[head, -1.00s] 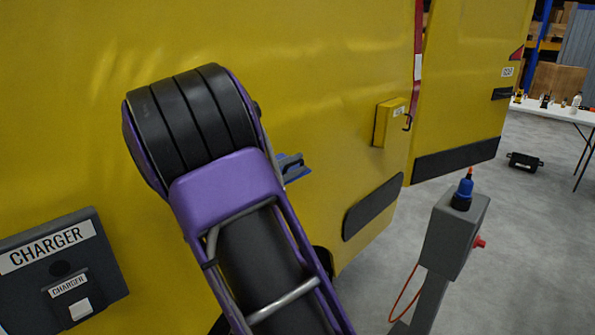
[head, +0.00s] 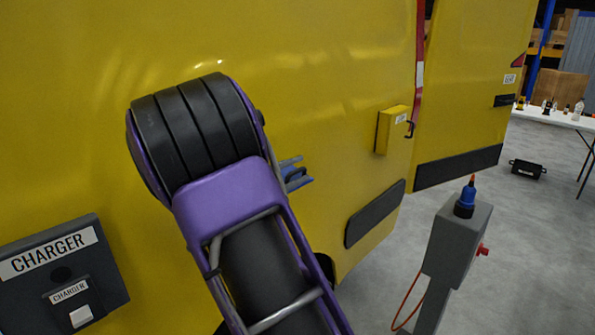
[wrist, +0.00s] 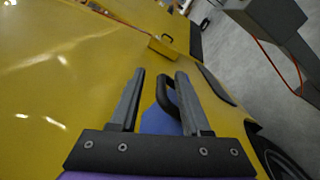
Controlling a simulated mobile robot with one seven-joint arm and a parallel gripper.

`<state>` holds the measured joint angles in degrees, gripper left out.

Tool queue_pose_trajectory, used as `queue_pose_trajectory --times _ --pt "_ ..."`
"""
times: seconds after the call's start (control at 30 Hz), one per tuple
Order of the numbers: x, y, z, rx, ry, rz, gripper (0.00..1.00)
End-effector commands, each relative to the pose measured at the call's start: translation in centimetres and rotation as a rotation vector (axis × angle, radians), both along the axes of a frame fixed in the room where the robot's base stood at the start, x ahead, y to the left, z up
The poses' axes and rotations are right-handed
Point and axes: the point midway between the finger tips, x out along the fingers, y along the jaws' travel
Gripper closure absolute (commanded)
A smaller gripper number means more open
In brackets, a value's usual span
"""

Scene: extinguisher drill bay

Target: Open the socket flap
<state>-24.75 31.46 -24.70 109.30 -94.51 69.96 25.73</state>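A blue flap-like piece (wrist: 156,121) with a black loop handle (wrist: 168,98) shows beyond my fingers in the wrist view; I take it for the socket flap. My gripper (wrist: 160,85) is open. Its two grey fingers stand apart, with the handle between them, closer to the right finger. I cannot tell whether the handle touches that finger. In the head view my gripper (head: 298,172) shows only as fingertips past my purple arm, with a bit of blue between them, close to the yellow vehicle side (head: 320,95). My arm hides the rest.
A dark charger panel (head: 60,285) is at lower left. A yellow box (head: 391,130) with a black hook sits on the vehicle side. A grey post (head: 455,240) with a blue-topped connector stands at right. A table (head: 560,118) is farther back.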

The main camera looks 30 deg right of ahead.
Motion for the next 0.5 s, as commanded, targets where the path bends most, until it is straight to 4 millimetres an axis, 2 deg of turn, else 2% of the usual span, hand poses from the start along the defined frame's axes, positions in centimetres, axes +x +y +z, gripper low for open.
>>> queue_pose_trajectory --times 0.03,0.17,0.5 --pt "0.4 0.9 -0.3 0.007 0.001 0.021 0.55" --pt "0.0 2.3 -0.2 0.007 0.001 0.024 0.55" --pt "-3.1 9.6 -0.1 0.006 0.0 0.018 0.55"
